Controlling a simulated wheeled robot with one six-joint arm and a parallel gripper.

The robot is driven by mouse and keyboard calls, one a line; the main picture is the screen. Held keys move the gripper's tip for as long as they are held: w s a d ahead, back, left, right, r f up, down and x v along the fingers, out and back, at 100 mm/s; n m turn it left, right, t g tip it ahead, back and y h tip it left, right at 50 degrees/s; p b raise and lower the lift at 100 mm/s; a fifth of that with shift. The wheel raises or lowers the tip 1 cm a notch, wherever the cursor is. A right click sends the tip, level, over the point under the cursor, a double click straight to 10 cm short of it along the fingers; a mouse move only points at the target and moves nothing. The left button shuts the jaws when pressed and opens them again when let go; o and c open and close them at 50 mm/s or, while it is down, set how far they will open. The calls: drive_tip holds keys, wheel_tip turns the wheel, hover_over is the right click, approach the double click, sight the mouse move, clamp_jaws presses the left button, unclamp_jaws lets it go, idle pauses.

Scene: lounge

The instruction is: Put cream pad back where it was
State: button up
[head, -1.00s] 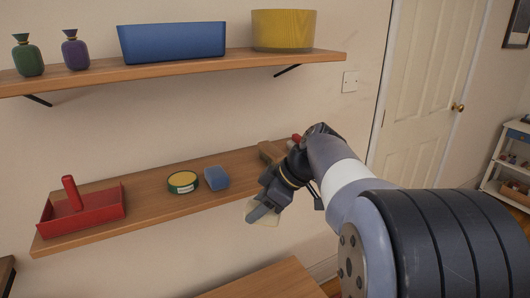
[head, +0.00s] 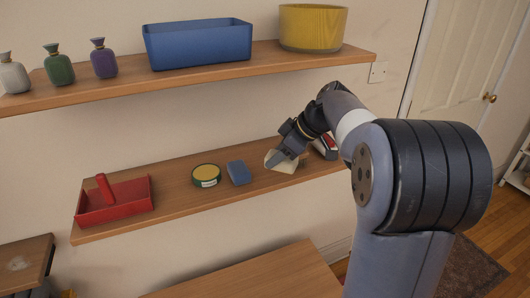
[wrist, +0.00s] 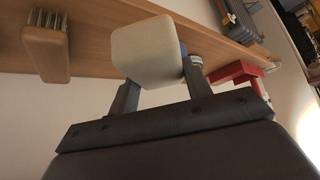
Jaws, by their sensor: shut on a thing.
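The cream pad (head: 284,161) is a small pale block with rounded edges. My gripper (head: 281,157) is shut on it, at the lower shelf (head: 182,192), right of the blue block (head: 239,173). In the wrist view the cream pad (wrist: 147,50) sits between the two fingers, with the shelf (wrist: 100,44) behind it. I cannot tell whether the pad touches the shelf. It partly hides things behind it in the wrist view.
A wooden brush (wrist: 46,50) shows in the wrist view. Bottles, a blue bin (head: 198,44) and a yellow tub (head: 312,27) fill the upper shelf (head: 190,77).

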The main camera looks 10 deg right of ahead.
drive_tip(key=w+p, duration=0.1)
drive_tip(key=w, duration=0.1)
drive_tip(key=w+a+f+p, duration=0.1)
drive_tip(key=w, duration=0.2)
drive_tip(key=w+f+p, duration=0.1)
drive_tip(key=w, duration=0.2)
drive_tip(key=shift+w+a+f+p, duration=0.15)
drive_tip(key=shift+w+a+p, duration=0.05)
drive_tip(key=shift+a+p, duration=0.15)
wheel_tip(320, 180, down, 4)
drive_tip(key=shift+s+r+p, duration=0.1)
drive_tip(key=shift+p, duration=0.6)
drive_tip(key=shift+w+f+p, duration=0.25)
drive_tip(key=shift+f+p, duration=0.1)
drive_tip(key=shift+f, duration=0.05)
drive_tip(key=shift+f+b, duration=0.3)
drive_tip(key=shift+b, duration=0.05)
drive_tip(key=o, duration=1.2)
drive_tip(key=shift+r, duration=0.1)
drive_tip(key=shift+r, duration=0.15)
